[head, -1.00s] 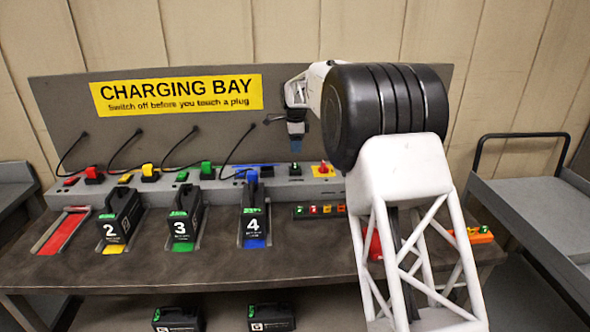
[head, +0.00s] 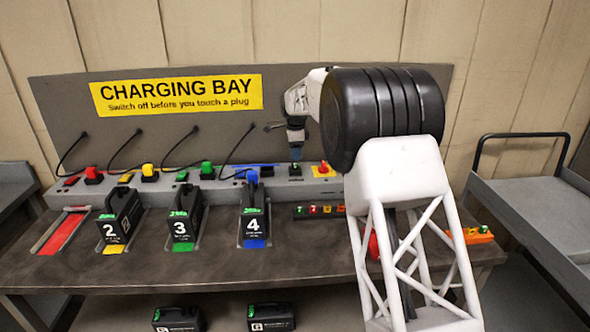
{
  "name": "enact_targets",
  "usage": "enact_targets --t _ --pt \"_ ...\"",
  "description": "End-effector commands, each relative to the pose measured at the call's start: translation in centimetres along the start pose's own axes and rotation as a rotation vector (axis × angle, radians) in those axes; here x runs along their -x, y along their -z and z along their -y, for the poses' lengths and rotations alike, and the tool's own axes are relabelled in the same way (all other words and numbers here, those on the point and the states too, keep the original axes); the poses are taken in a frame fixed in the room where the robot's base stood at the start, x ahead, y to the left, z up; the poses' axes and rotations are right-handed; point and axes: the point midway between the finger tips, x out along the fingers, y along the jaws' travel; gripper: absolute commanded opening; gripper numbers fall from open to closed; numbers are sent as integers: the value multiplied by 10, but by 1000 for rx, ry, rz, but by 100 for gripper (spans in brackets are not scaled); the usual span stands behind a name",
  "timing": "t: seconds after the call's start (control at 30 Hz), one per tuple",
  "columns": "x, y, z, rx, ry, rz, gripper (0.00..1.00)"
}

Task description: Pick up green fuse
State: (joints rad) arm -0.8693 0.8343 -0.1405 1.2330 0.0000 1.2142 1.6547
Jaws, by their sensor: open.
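My gripper (head: 296,152) points down at the back of the bench, just above a black block with a small green top (head: 295,168) on the grey power strip. I cannot tell whether that is a fuse, or whether the fingertips touch it. A small green fuse-like piece (head: 298,210) sits at the left end of a dark holder on the bench, beside red and yellowish ones. Another small green piece (head: 483,229) sits on an orange holder at the right. The fingers are small and blurred; no held object shows.
A red knob on a yellow base (head: 324,168) stands just right of my gripper. Plugs and cables line the strip (head: 222,190) to the left. Battery packs 2, 3 and 4 (head: 253,215) stand in front. My arm hides part of the bench's right side.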

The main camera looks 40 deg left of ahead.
Motion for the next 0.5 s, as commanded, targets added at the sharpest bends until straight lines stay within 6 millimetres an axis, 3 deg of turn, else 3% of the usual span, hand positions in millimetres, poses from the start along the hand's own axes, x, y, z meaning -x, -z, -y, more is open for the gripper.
enact_targets --t 0.5 --pt "-48 -2 -2 0 -1 0 45"
